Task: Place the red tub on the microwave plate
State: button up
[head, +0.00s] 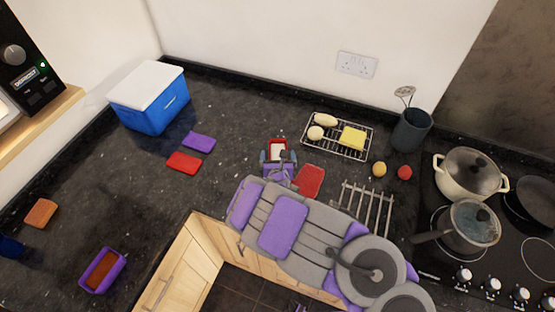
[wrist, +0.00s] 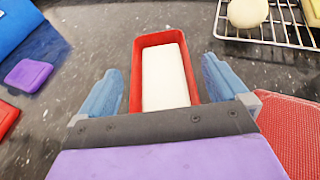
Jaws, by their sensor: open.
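The red tub (wrist: 152,40) is a small rectangular container with a white block inside. It stands on the dark counter, and in the head view the red tub (head: 277,142) is near the middle. My gripper (wrist: 161,85) is open, with one blue-grey finger on each side of the tub and visible gaps between. In the head view my gripper (head: 278,157) reaches over the counter at the tub, and my arm hides part of the counter. The microwave (head: 28,60) shows only partly at the upper left edge, on a wooden shelf. Its plate cannot be made out.
A red lid-like slab (head: 310,181) lies right of my gripper. A wire rack (head: 338,150) with food stands behind it. Pots (head: 470,172) sit on the hob at right. A blue cooler box (head: 152,110) and a purple tub (head: 103,270) are at left. The left counter has free room.

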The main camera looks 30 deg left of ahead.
jog(key=shift+w+a+f, duration=0.2)
jog(key=shift+w+a, duration=0.1)
jog(key=shift+w, duration=0.25)
jog(key=c, duration=1.3)
notch_tip(320, 180, up, 10)
jog(key=p, duration=0.2)
jog(key=shift+c, duration=0.2)
jog(key=w+d+r+m+t+h+b, duration=0.1)
jog(key=w+d+r+m+h, duration=0.1)
jog(key=w+d+r, duration=0.35)
jog(key=w+d+r+m+h+b, duration=0.1)
jog(key=w+d+r+h+b, duration=0.1)
jog(key=d, duration=0.7)
jog(key=w+d+r+m+t+h+b, duration=0.15)
jog(key=w+d+r, duration=0.25)
jog(key=d, duration=0.4)
jog(key=s+d+r+m+h+b, duration=0.2)
jog(key=d, duration=0.9)
jog(key=s+d+r+m+g+h+b, duration=0.1)
jog(key=s+d+r+m+h+b, duration=0.1)
jog(key=d, duration=0.9)
jog(key=shift+s+r+m+h, duration=0.15)
jog(key=shift+r+m+h, duration=0.2)
jog(key=shift+r+h, duration=0.4)
